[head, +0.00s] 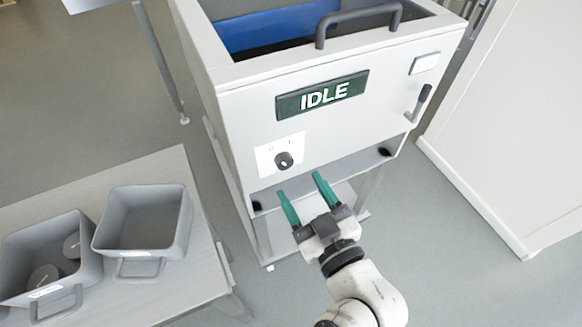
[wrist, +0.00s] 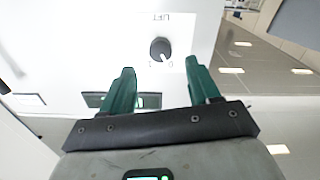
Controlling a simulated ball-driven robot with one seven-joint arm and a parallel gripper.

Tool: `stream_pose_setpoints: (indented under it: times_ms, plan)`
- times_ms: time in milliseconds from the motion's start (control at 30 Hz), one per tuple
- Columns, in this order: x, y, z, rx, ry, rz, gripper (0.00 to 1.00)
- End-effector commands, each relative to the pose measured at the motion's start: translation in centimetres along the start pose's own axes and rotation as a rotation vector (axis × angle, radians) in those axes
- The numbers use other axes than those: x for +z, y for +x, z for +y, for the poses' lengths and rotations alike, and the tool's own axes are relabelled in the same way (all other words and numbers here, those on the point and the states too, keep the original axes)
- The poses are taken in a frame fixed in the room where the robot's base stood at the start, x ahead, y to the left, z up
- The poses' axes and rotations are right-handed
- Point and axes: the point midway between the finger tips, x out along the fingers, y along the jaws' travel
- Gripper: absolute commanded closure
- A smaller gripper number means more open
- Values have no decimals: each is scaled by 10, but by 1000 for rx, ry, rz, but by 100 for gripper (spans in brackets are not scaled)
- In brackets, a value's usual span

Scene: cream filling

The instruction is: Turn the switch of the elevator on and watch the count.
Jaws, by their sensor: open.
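The elevator switch is a round black knob (head: 284,160) on a white plate on the front of a pale machine (head: 235,115). In the wrist view the knob (wrist: 160,50) has a light pointer line and small 1 and 0 marks, with upside-down lettering above it. Above the knob in the head view, a dark display (head: 322,96) reads IDLE; no number shows on it. My gripper (head: 300,183) has green fingers, open and empty. It is below and slightly right of the knob in the head view, apart from it. In the wrist view the gripper (wrist: 162,71) shows its fingertips spread below the knob.
The machine has a top handle (head: 358,18), a blue interior (head: 265,30) and a side lever (head: 419,103). A table (head: 125,172) at left carries two grey bins (head: 183,215) (head: 92,265); one holds round items. A white panel (head: 510,130) stands at right.

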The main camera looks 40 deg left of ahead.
Motion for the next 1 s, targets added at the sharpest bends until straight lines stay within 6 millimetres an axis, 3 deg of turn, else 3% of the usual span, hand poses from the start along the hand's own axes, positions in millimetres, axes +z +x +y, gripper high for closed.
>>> stream_pose_setpoints:
  times_ms: [100, 300, 733, 1000]
  plan:
    - [-2, 23, 0, -2, 0, 1, 39]
    - [0, 47, 0, -1, 0, -1, 39]
    - [1, 55, 0, 0, 1, -2, 39]
    - [1, 55, 0, 0, 1, -2, 65]
